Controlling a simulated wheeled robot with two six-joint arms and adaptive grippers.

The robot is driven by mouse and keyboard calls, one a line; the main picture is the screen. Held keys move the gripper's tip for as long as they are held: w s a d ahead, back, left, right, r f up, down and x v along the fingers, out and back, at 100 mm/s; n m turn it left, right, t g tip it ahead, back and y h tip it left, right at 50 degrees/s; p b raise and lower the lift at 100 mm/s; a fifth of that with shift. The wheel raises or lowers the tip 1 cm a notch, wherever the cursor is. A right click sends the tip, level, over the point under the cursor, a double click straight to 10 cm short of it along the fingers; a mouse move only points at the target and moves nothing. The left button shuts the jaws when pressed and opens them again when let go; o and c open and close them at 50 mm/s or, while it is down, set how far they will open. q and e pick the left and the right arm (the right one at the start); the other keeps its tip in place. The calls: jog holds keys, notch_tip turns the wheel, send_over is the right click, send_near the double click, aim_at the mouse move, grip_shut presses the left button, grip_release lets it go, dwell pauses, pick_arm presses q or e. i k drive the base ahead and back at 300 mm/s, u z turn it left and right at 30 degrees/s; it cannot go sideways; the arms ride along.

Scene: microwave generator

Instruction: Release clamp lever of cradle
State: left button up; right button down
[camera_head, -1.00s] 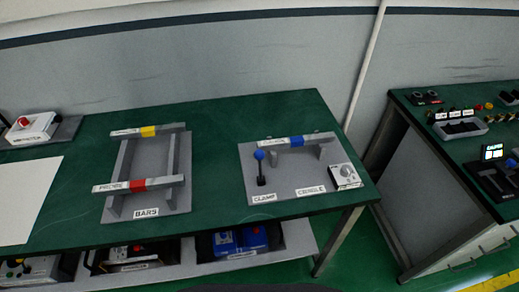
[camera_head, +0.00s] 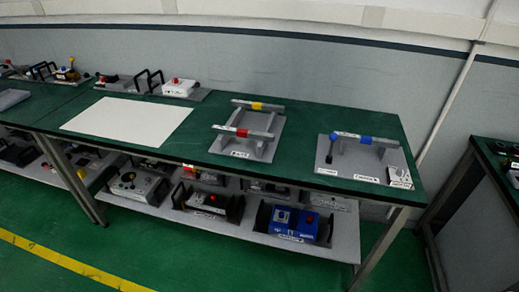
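The cradle (camera_head: 350,172) is a grey plate at the right end of the green table. A grey bar with a blue band (camera_head: 366,140) rests across its supports. The clamp lever (camera_head: 331,149) stands upright at the plate's left side, with a blue ball knob on a dark stem. A small white box with a dial (camera_head: 400,177) sits at the plate's right corner. Neither of my grippers is in view.
The bars rack (camera_head: 247,133) with yellow and red banded bars stands left of the cradle. A white sheet (camera_head: 128,120) lies further left. The lower shelf (camera_head: 340,245) holds several devices. Green floor in front is clear. Another table (camera_head: 485,190) stands at right.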

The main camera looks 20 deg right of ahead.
aim_at(333, 137)
jog(key=u, duration=0.25)
jog(key=k, duration=0.35)
jog(key=u, duration=0.65)
jog(key=i, duration=1.05)
jog(key=z, duration=0.6)
jog(key=i, duration=0.75)
jog(key=z, duration=0.85)
